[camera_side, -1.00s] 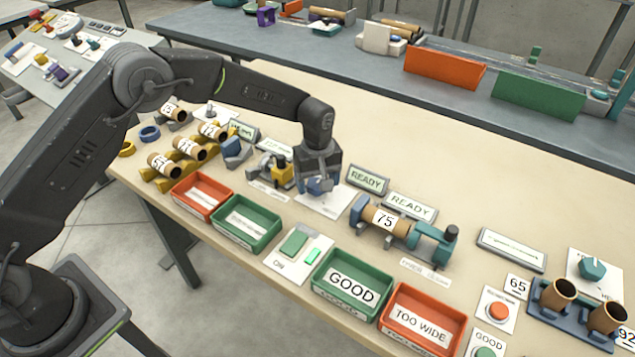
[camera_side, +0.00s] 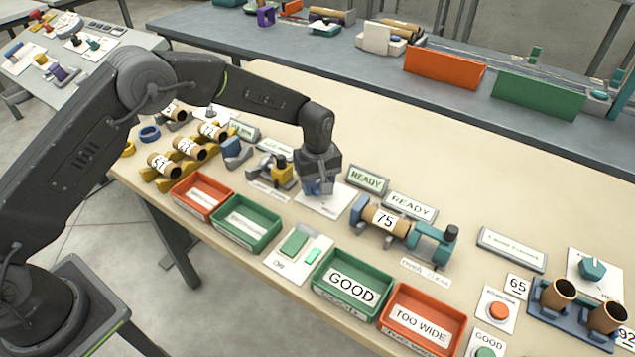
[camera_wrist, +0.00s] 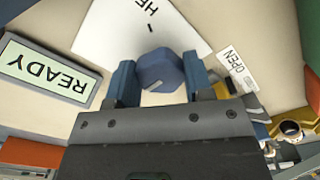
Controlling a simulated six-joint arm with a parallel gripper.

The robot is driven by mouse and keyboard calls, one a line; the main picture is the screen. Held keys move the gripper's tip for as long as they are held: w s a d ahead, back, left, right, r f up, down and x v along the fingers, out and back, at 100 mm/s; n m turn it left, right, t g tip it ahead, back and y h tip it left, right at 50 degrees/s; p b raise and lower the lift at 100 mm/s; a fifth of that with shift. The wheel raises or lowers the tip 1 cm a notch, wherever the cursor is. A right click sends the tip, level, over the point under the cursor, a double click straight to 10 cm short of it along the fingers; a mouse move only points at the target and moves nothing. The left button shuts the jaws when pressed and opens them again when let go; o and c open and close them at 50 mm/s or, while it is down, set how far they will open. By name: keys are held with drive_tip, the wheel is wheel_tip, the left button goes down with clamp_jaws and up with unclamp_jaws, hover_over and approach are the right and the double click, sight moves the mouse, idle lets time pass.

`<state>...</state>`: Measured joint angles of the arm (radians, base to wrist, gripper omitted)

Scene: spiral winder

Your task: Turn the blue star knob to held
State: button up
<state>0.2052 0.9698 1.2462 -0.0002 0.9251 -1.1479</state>
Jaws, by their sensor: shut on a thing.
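The blue star knob (camera_wrist: 160,70) sits on a white panel (camera_wrist: 120,33). In the wrist view it lies between the two blue fingers of my gripper (camera_wrist: 160,82), which is shut on it. Part of the word beginning "HE" and a short dark mark show on the panel beyond the knob; the rest of the word is cut off. In the side view my gripper (camera_side: 320,187) points down over the panel (camera_side: 330,205) and largely hides the knob. I cannot read the knob's pointer direction clearly.
A READY sign (camera_side: 367,179) stands close to the right of my gripper, and a yellow-and-grey device (camera_side: 278,170) close to its left. A winder with a "75" tube (camera_side: 385,220) stands to the right. Bins, including a green one (camera_side: 246,222), line the front.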

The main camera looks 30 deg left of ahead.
drive_tip(key=shift+m, duration=0.3)
drive_tip(key=m, duration=0.7)
drive_tip(key=shift+s+a, duration=0.1)
drive_tip(key=shift+a, duration=0.05)
drive_tip(key=m, duration=0.7)
drive_tip(key=shift+a, duration=0.2)
drive_tip(key=m, duration=0.4)
drive_tip(key=shift+a+m, duration=0.1)
drive_tip(key=shift+m, duration=0.3)
drive_tip(key=shift+w+a+m, duration=0.1)
drive_tip(key=shift+w+m, duration=0.1)
drive_tip(key=shift+m, duration=2)
drive_tip(key=o, duration=0.9)
